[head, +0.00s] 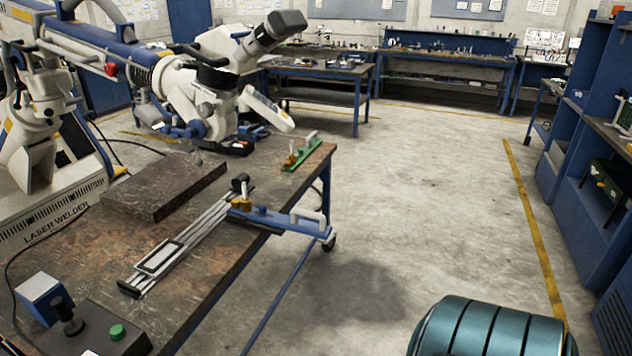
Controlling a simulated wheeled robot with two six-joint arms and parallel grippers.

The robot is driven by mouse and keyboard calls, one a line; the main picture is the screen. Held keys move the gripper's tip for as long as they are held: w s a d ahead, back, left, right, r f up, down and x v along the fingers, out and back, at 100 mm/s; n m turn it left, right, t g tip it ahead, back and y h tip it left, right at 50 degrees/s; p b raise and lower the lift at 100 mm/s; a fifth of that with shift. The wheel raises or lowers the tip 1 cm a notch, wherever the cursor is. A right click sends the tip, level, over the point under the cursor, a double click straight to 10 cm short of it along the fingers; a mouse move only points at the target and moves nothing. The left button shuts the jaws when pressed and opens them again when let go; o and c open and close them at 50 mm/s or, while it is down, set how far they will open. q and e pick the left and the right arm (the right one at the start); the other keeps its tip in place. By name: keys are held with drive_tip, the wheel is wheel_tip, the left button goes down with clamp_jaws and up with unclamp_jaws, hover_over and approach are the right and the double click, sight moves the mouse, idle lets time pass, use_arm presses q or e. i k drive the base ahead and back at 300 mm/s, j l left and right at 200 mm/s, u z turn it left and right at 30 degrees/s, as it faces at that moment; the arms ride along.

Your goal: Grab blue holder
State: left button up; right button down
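The blue holder (275,219) is a long flat blue bar lying on the workbench (95,240) near its right edge. Its right end sticks out past the bench edge and carries a light grey handle (312,214). A brass-coloured piece and a dark knob (240,184) stand at its left end, close to a grey slotted rail (190,238). Nothing is gripping the holder. Neither my left nor my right gripper shows in the head view.
A green holder (298,155) lies farther back on the bench. A dark metal slab (165,185) and a control box with a green button (117,331) are on the left. The laser welder's microscope (215,85) overhangs the back. A teal ribbed object (490,328) stands bottom right; floor between is clear.

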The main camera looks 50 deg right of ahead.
sight(243, 208)
drive_tip(key=z, duration=1.35)
